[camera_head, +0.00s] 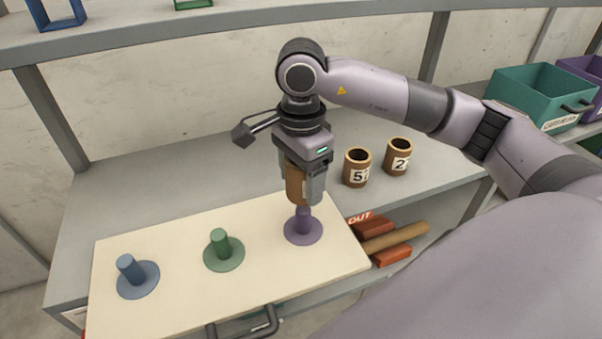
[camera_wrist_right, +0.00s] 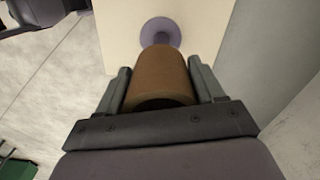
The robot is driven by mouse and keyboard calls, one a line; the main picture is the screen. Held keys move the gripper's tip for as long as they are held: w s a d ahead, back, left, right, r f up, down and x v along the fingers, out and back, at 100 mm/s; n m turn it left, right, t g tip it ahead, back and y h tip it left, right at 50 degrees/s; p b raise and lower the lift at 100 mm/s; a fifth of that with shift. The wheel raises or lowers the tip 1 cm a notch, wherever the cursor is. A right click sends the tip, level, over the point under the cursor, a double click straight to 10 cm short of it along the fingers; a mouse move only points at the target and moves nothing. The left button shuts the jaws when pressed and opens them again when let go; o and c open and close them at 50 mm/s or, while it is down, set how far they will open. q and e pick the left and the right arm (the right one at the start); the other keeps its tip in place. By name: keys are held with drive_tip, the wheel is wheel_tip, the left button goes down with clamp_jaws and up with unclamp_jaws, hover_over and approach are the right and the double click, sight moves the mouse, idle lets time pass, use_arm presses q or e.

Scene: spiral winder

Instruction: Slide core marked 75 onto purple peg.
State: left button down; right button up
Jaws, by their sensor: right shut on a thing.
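My right gripper (camera_head: 303,180) is shut on a brown cardboard core (camera_head: 293,186) and holds it upright at the purple peg (camera_head: 303,222). In the head view the core's lower end overlaps the peg's top; I cannot tell whether the peg is inside it. The right wrist view shows the core (camera_wrist_right: 162,75) between both fingers, with the purple peg's round base (camera_wrist_right: 161,27) beyond it. No number shows on the held core. My left gripper is not in view.
A green peg (camera_head: 221,243) and a blue peg (camera_head: 128,268) stand on the same cream board (camera_head: 180,232). Two other cores stand on the grey shelf, one marked 5 with a partly hidden digit (camera_head: 357,168), one marked 2 (camera_head: 398,157). A brown rod (camera_head: 395,238) lies right of the board.

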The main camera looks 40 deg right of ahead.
sight(301, 210)
drive_tip(key=shift+f+b, duration=0.85)
drive_tip(key=shift+f, duration=0.75)
wheel_tip(301, 210, down, 3)
drive_tip(key=shift+r+b, duration=0.2)
drive_tip(key=shift+b, duration=0.95)
wheel_tip(301, 210, down, 3)
drive_tip(key=b, duration=0.2)
drive_tip(key=shift+r+b, duration=0.1)
drive_tip(key=shift+b, duration=0.25)
drive_tip(key=shift+f+b, duration=0.7)
drive_tip(key=shift+f, duration=0.05)
drive_tip(key=o, duration=1.1)
